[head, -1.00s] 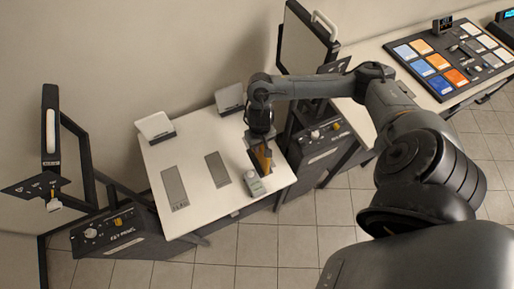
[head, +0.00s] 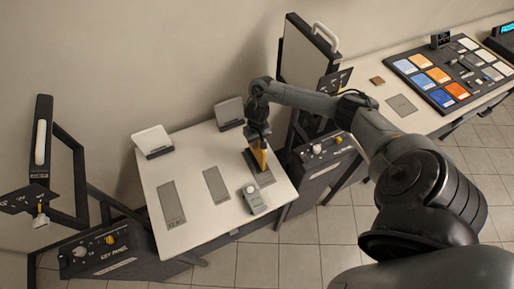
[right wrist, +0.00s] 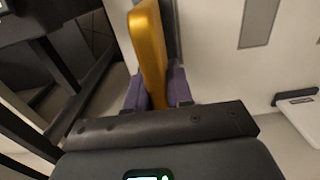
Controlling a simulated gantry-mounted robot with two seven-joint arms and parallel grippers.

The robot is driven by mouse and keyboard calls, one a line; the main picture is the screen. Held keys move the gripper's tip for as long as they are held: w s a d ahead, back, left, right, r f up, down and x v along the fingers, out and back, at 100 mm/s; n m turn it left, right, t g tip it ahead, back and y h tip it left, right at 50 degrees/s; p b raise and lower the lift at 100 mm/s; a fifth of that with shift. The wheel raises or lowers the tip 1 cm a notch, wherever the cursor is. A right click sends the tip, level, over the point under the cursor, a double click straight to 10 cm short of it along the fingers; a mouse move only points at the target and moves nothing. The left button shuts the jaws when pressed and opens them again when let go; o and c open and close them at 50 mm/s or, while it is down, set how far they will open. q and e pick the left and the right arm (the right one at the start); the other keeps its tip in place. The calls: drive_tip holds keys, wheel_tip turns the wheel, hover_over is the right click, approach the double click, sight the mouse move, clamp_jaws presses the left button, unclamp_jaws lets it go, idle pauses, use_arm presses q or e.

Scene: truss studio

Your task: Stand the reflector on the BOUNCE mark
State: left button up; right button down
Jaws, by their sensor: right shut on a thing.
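The reflector is a thin gold panel (head: 259,157), upright in the head view; it also shows in the right wrist view (right wrist: 149,50). My right gripper (head: 257,143) is shut on it from above, with the purple-sided fingers (right wrist: 158,88) on either side of the panel. The panel is over a grey rectangular mark (head: 265,178) at the right end of the white table (head: 200,229). I cannot tell whether its lower edge touches the mark. The lettering is too small to read, so I cannot tell which mark is BOUNCE. My left gripper is not in view.
A grey light meter (head: 254,200) lies just in front of the right mark. Two more grey marks, middle (head: 216,185) and left (head: 172,204), are bare. A light panel (head: 305,58) stands to the right.

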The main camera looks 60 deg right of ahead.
wheel_tip(320, 180, down, 3)
drive_tip(key=shift+f, duration=0.4)
drive_tip(key=shift+f, duration=0.1)
drive_tip(key=c, duration=1)
unclamp_jaws()
